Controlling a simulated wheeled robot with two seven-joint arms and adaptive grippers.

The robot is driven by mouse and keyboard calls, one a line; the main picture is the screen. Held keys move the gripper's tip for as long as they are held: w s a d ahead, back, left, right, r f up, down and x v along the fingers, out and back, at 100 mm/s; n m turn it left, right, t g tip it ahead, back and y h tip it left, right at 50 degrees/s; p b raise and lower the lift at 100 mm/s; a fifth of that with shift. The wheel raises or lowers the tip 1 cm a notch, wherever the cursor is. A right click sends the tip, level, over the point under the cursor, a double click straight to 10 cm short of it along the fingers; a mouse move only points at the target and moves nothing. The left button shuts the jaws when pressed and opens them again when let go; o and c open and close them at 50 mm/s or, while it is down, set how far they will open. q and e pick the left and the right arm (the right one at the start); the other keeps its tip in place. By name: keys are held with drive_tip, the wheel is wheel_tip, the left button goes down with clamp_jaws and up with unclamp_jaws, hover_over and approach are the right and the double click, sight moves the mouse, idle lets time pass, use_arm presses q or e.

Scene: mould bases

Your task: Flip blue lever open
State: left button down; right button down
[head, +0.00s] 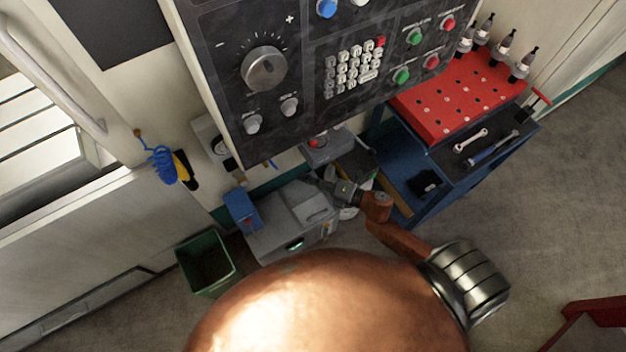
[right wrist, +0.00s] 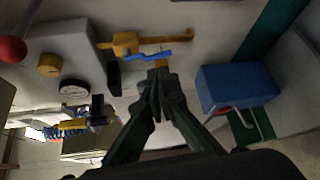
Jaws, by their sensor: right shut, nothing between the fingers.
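The blue lever (right wrist: 148,56) shows in the right wrist view, on a brass valve (right wrist: 125,43) with a thin brass pipe running right. The lever lies roughly along the pipe, slightly tilted. A small blue piece (head: 272,164) below the control panel in the head view looks like the same lever. My right gripper (right wrist: 158,78) is shut and empty, its fingertips just below the lever in the wrist view; I cannot tell whether they touch it. In the head view my right gripper (head: 318,182) is small and partly lost among the equipment. My left gripper is not in view.
A blue box (right wrist: 238,85) is right of my fingers in the wrist view. A round gauge (right wrist: 75,90) and a red knob (right wrist: 12,49) are to the left. In the head view, the control panel (head: 300,120) overhangs the area, with a blue tool cart (head: 405,165) on the right.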

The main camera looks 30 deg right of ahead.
sight(276, 168)
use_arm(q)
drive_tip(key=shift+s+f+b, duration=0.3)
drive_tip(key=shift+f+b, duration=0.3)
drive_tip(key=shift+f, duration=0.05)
use_arm(e)
drive_tip(key=x, duration=0.8)
drive_tip(key=shift+w+a+f, duration=0.1)
drive_tip(key=shift+w, duration=0.05)
drive_tip(key=shift+a+f, duration=0.1)
drive_tip(key=shift+f, duration=0.05)
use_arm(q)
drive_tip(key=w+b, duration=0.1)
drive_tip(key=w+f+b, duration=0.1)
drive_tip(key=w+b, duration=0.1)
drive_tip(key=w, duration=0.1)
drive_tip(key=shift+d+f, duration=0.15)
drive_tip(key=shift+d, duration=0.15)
use_arm(e)
drive_tip(key=m, duration=0.1)
drive_tip(key=a+m+t+y, duration=0.1)
drive_tip(key=shift+a+f+m, duration=0.2)
drive_tip(key=shift+a+m, duration=0.05)
drive_tip(key=shift+m, duration=0.05)
drive_tip(key=shift+d, duration=0.1)
